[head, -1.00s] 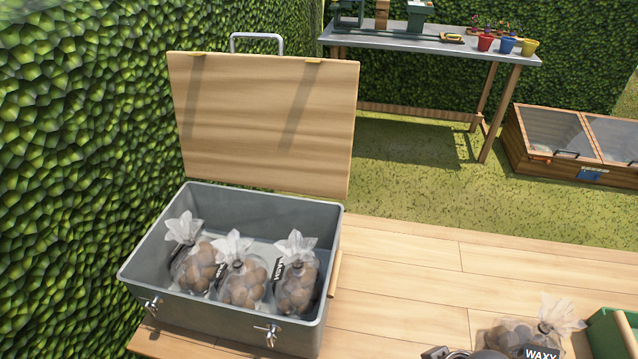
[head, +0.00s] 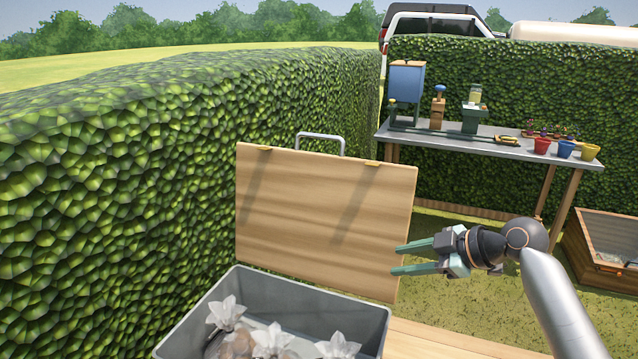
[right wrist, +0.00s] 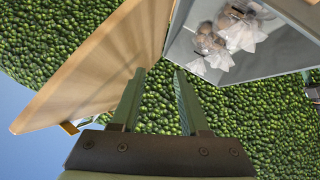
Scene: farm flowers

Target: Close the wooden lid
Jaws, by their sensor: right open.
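The wooden lid (head: 322,215) stands open and upright behind the grey box (head: 325,304) in the head view, its inner face toward me. It also shows in the right wrist view (right wrist: 100,72), at the left of the fingers. The box also shows there (right wrist: 262,65), at the upper right. My right gripper (head: 398,259) is open and empty, its fingertips at the lid's right edge in the head view; I cannot tell whether they touch it. It shows at the bottom of the right wrist view (right wrist: 161,82). My left gripper is not in view.
Bags of potatoes (head: 272,341) sit inside the box. A green hedge (head: 120,200) runs along the left. A table (head: 470,141) with tools and pots stands behind at the right. A wooden cold frame (head: 598,250) is at the far right.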

